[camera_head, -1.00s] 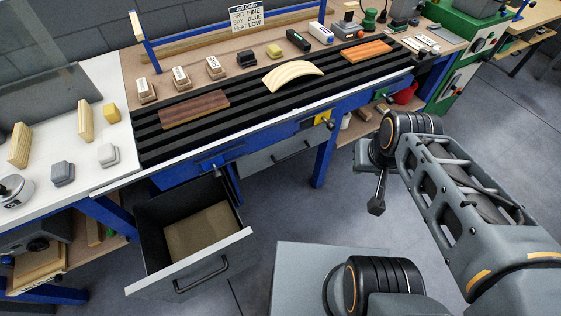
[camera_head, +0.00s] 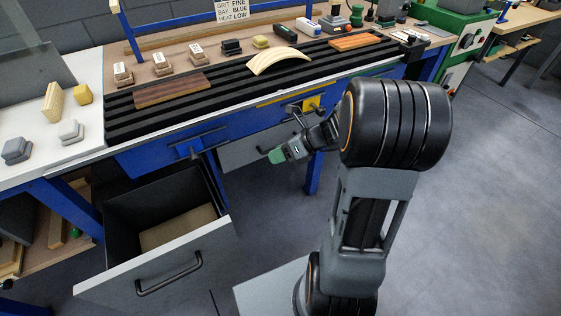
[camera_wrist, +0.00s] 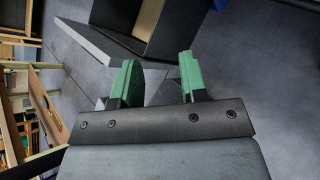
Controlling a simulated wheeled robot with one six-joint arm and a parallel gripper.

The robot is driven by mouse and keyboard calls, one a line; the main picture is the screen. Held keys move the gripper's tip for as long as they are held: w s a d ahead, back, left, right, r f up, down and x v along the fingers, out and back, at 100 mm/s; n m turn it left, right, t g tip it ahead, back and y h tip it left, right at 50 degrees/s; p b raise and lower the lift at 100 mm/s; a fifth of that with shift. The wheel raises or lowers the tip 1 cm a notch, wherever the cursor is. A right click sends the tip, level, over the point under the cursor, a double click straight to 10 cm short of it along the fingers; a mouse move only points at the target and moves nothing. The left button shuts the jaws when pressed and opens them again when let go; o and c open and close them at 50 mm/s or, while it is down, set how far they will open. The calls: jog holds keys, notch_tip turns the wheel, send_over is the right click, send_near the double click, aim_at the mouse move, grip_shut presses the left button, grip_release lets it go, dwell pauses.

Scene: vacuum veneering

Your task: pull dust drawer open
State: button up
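An open grey drawer (camera_head: 165,265) with a bar handle (camera_head: 168,275) sticks out from under the left part of the blue bench. Its inside is dark with a brown bottom. A second grey drawer front (camera_head: 250,148) sits under the bench further right, partly hidden by my arm and looking shut. No label shows which is the dust drawer. My gripper (camera_head: 277,156) is in the air right of the open drawer, in front of the second one. In the wrist view its green fingers (camera_wrist: 158,62) are apart with nothing between them; a drawer (camera_wrist: 125,42) shows beyond.
The bench top holds a black slatted bed (camera_head: 220,92) with a dark veneer piece (camera_head: 172,90), a curved pale piece (camera_head: 278,60) and an orange-brown piece (camera_head: 355,41). Several small blocks line its back. A blue bench leg (camera_head: 314,174) stands behind my gripper. Floor at right is clear.

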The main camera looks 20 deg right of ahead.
jog(key=w+d+f+m+t+h+b, duration=0.1)
jog(key=w+d+f+m+t+b, duration=0.25)
jog(key=d+f+m, duration=0.45)
jog(key=w+d+f+m+t+h+b, duration=0.1)
jog(key=w+d+f+m+t+b, duration=0.35)
jog(key=m, duration=0.65)
jog(key=shift+t, duration=0.3)
jog(key=x, duration=0.3)
jog(key=f+b+x, duration=0.1)
jog(key=x, duration=0.3)
jog(key=d+f+b+x, duration=0.1)
jog(key=x, duration=0.3)
jog(key=shift+w+r, duration=0.1)
grip_shut()
